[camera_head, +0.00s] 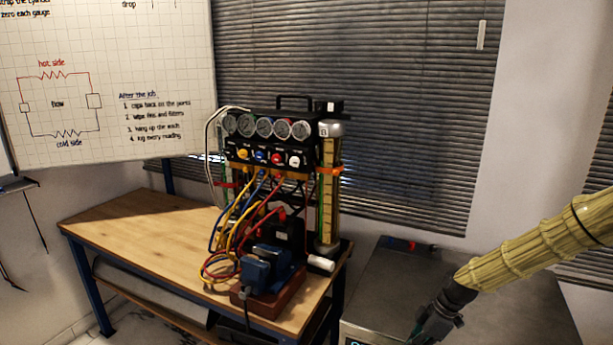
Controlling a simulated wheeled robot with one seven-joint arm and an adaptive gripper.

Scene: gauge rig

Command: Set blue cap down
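My gripper (428,332) is at the bottom right, in front of the grey metal box, pointing down and left. Its fingertips are at the lower edge of the picture and too small and dark to tell open from shut. A small teal patch shows at its tip; I cannot tell whether this is a cap or part of the gripper. No separate blue cap can be made out with certainty. A blue knob (262,156) sits on the front panel of the gauge rig (268,140), between a yellow and a red one.
The wooden bench (130,225) holds the rig, its coloured hoses, a blue vise-like block (265,268) and a yellow-scaled cylinder (330,190). The bench's left part is clear. A grey metal box (385,285) with a small red item on top stands right of the bench.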

